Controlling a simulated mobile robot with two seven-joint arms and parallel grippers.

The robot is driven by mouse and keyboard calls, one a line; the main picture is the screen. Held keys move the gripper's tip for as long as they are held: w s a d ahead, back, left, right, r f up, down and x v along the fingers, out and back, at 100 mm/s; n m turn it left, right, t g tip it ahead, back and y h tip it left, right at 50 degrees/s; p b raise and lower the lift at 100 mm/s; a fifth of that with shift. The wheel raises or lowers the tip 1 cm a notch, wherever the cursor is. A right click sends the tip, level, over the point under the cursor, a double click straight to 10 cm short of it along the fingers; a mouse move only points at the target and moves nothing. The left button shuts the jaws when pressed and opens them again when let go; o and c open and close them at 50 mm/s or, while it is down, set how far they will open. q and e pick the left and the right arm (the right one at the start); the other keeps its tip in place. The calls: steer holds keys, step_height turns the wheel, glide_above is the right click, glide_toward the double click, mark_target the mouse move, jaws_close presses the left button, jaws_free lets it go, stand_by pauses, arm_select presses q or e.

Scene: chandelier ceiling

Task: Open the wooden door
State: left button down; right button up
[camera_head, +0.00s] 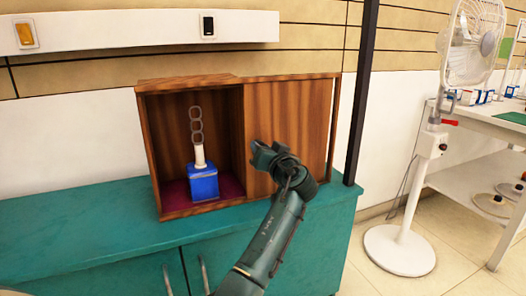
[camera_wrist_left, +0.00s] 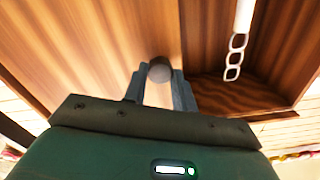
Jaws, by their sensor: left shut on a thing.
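A wooden cabinet (camera_head: 147,150) stands on a teal counter. Its wooden door (camera_head: 290,108), a flat panel, covers the right part of the front, and the left part is uncovered. My left gripper (camera_head: 262,155) is at the door's face near its left edge. In the left wrist view, the fingers (camera_wrist_left: 160,88) are shut on a round knob (camera_wrist_left: 159,68) on the door (camera_wrist_left: 110,45). The knob is hidden behind the gripper in the head view. My right gripper is not in view.
Inside the uncovered part stands a blue block (camera_head: 203,184) with a white post and upright chain links (camera_head: 196,125). A dark vertical post (camera_head: 362,95) is right of the cabinet. A white fan (camera_head: 400,250) stands farther right. The counter (camera_head: 90,225) is clear at left.

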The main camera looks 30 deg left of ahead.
arm_select(q)
steer(key=shift+r, duration=0.1)
stand_by(0.3)
steer(key=c, duration=1.1)
jaws_free()
steer(key=shift+w, duration=0.1)
steer(key=p+v, duration=0.2)
steer(key=v, duration=1.1)
steer(key=shift+d, duration=0.1)
